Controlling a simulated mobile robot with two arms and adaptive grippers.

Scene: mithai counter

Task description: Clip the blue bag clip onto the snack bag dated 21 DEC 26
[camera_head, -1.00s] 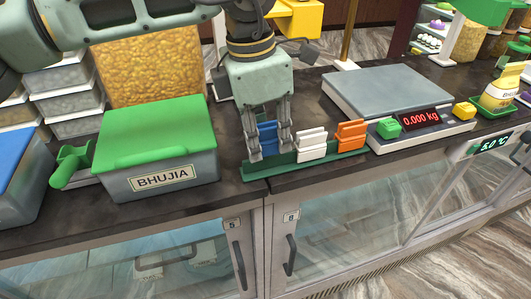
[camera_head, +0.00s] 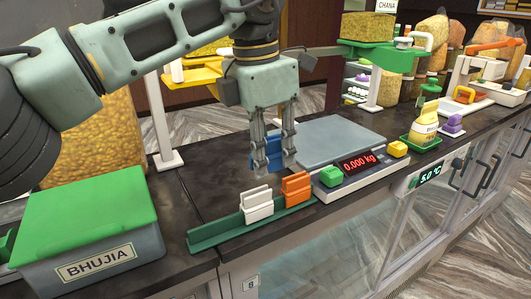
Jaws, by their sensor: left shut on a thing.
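The blue bag clip (camera_head: 268,153) is held between the fingers of my left gripper (camera_head: 275,165). The gripper points down and is shut on the clip, above the counter just behind the green clip rack (camera_head: 205,240). A white clip (camera_head: 257,204) and an orange clip (camera_head: 296,189) stand in the rack. Filled clear bags (camera_head: 433,32) stand at the far right back, but no date can be read on them, so I cannot tell which is dated 21 DEC 26. My right gripper is not in view.
A grey scale (camera_head: 325,138) reading 0.000 kg stands right of the gripper, with green and yellow blocks at its front. A green-lidded BHUJIA box (camera_head: 90,225) is at left.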

